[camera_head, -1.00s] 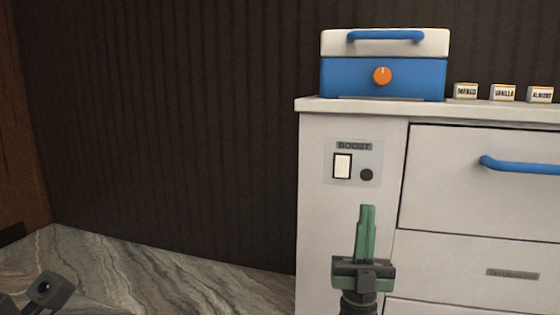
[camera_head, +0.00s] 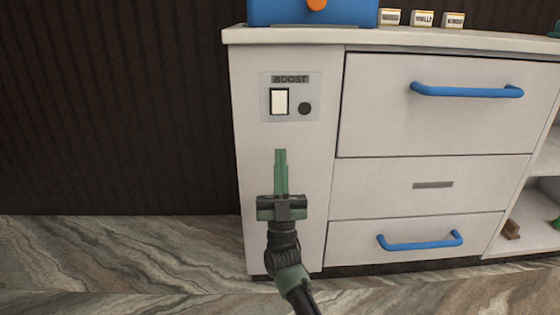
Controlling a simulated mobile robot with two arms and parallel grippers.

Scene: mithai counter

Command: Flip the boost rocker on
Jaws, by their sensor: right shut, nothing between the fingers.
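The boost rocker (camera_head: 279,101) is a white switch in a dark frame on a light panel (camera_head: 304,88) on the cabinet's front. A label reading BOOST sits above it, and a dark round indicator (camera_head: 305,109) is to its right. My right gripper (camera_head: 281,153) has green fingers that are shut with nothing between them. It points up, and its tips appear a little below the panel in the picture, apart from the rocker. Which way the rocker is tilted I cannot tell. My left gripper is out of view.
The white cabinet has drawers with blue handles (camera_head: 466,90) right of the panel. A blue appliance with an orange knob (camera_head: 316,4) and several small labelled boxes (camera_head: 422,18) stand on the counter (camera_head: 390,40). Open shelves (camera_head: 530,215) are at the far right. Marble floor at the left is clear.

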